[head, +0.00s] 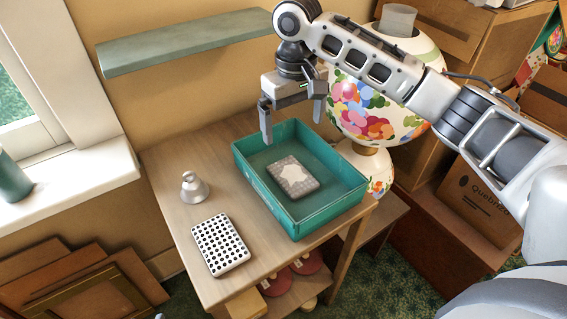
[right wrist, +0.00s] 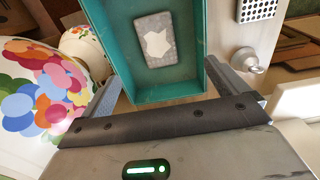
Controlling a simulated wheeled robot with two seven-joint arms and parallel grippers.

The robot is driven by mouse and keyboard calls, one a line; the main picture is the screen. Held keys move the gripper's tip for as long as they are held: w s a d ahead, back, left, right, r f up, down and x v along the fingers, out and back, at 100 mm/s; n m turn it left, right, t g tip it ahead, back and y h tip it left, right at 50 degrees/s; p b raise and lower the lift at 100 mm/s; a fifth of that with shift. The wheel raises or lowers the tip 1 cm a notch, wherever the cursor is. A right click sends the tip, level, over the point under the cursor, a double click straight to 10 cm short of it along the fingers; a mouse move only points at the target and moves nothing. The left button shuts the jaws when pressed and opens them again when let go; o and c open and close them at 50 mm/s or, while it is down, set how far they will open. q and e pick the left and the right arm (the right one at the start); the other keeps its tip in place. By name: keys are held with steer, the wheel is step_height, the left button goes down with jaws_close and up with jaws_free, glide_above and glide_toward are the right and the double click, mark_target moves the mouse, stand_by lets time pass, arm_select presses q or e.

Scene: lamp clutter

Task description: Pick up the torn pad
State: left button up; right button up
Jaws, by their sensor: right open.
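The torn pad (head: 293,176) is a grey rectangular block with a pale, ragged-edged patch on top. It lies flat inside a teal open tray (head: 322,217) on a wooden table. In the right wrist view the pad (right wrist: 156,39) shows past the tray's near wall, with the patch facing up. My left gripper is not in view.
A white perforated block (head: 220,245) and a silver bell (head: 194,187) stand on the table left of the tray. A large flower-patterned lamp (head: 375,110) stands behind right. A green shelf (head: 185,42) juts from the wall. The table's back left part is clear.

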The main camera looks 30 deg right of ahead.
glide_above(296, 178)
steer(key=f, duration=0.6)
steer(key=f+b, duration=0.1)
steer(key=f, duration=0.3)
steer(key=shift+a, duration=0.3)
steer(key=shift+d+f, duration=0.15)
steer(key=shift+f, duration=1.2)
steer(key=shift+d+f, duration=0.15)
steer(key=shift+f, duration=1.15)
steer(key=c, duration=1.1)
